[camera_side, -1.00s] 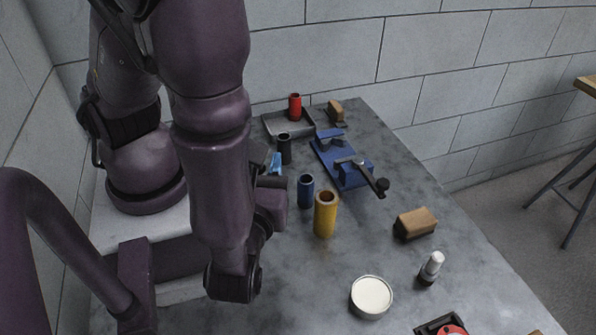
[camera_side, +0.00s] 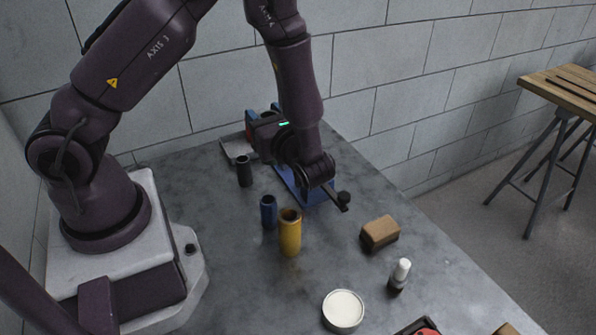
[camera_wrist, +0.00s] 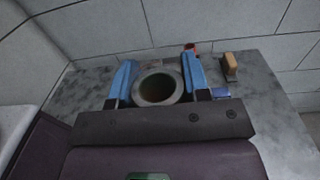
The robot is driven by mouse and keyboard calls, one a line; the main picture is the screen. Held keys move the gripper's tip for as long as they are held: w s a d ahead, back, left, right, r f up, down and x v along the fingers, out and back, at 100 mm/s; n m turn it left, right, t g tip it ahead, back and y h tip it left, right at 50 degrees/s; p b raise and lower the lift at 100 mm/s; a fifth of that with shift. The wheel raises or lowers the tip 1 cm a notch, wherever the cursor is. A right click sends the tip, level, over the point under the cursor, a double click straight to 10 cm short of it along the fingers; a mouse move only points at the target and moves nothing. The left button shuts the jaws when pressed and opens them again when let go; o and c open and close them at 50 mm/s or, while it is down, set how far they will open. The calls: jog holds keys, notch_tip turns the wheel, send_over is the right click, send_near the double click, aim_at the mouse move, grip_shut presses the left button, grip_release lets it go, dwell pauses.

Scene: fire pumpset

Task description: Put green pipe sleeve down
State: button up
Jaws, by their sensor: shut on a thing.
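My gripper (camera_wrist: 158,74) has blue fingers on both sides of a round pipe sleeve (camera_wrist: 158,87) in the wrist view. I see its open end, with a grey rim and a dark, faintly greenish inside. In the side view my gripper (camera_side: 263,111) is at the back of the bench, above or near the grey tray (camera_side: 236,148). My wrist hides the held sleeve there, and I cannot tell whether it touches anything below.
A red piece (camera_side: 250,128) shows beside my gripper. A blue vise (camera_side: 313,196) stands under my wrist. Black (camera_side: 244,171), blue (camera_side: 268,212) and yellow (camera_side: 290,233) sleeves stand nearer. A wooden-backed brush (camera_side: 380,232), bottle (camera_side: 399,274) and round tin (camera_side: 343,310) are at front right.

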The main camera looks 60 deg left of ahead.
jog(key=s+a+f+n+g+h, duration=0.1)
jog(key=s+a+n+g+h, duration=0.2)
jog(key=s+n+g+h, duration=0.65)
jog(key=s+d+n+g+h, duration=0.6)
jog(key=s+d+n+h, duration=0.3)
jog(key=n+h, duration=0.55)
jog(key=w+r+n+t+h, duration=0.2)
jog(key=w+n+t+h, duration=1.1)
jog(key=t, duration=0.7)
jog(key=w+a+n+t+y, duration=0.3)
jog(key=a+n+t+y, duration=0.35)
jog(key=t, duration=0.25)
jog(key=shift+n, duration=0.55)
jog(key=shift+w+a+f, duration=0.6)
jog(key=shift+w+f, duration=1.5)
jog(key=shift+w, duration=0.1)
jog(key=shift+w+a+f, duration=0.55)
jog(key=shift+w+f, duration=1.55)
jog(key=shift+w, duration=0.05)
jog(key=shift+w+a+f, duration=0.6)
jog(key=shift+w+f, duration=1.5)
jog(key=shift+w, duration=0.1)
